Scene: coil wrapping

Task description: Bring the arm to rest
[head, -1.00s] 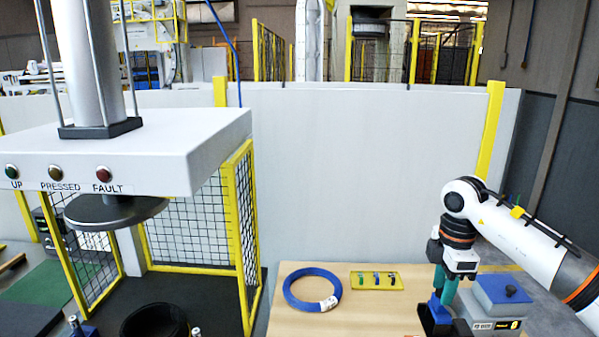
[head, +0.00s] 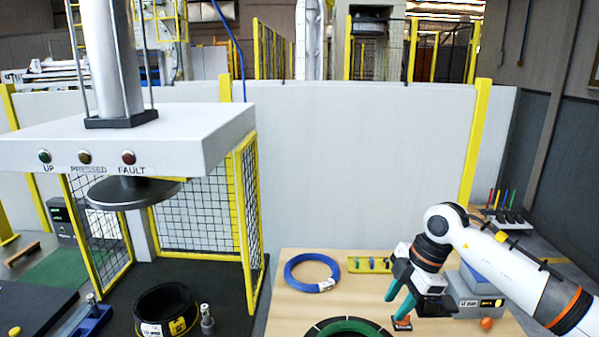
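My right arm comes in from the right, and its gripper (head: 394,308) hangs tilted over the right part of the wooden table (head: 283,318). Its two teal fingers point down and left, stand apart, and show nothing between them. A small orange and dark piece (head: 402,323) shows just below the fingertips; I cannot tell whether they touch it. A blue coil (head: 290,282) lies flat to the left of the gripper. A green ring (head: 350,325) on a dark round base is cut off by the bottom edge. My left gripper is out of view.
A grey device (head: 474,304) stands close behind the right gripper, with an orange knob (head: 486,323) in front. A yellow tray (head: 354,265) with small items lies behind. The press (head: 195,135) stands left, with a black coil (head: 150,304) below it. A rack of coloured rods (head: 508,215) stands back right.

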